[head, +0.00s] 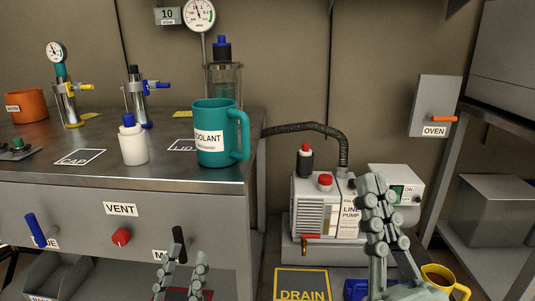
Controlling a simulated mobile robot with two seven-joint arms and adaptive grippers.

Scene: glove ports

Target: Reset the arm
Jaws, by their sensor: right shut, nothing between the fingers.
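My left gripper (185,256) shows at the bottom edge, in front of the cabinet's lower front. Most of both arms is out of view.
A teal coolant mug (218,158) and a white bottle (133,148) stand on the steel bench (100,165). The cabinet front below has red (121,237), blue (35,230) and black (179,244) handles. A yellow mug (445,281) is beside my right arm. A DRAIN sign (301,286) lies below the pump.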

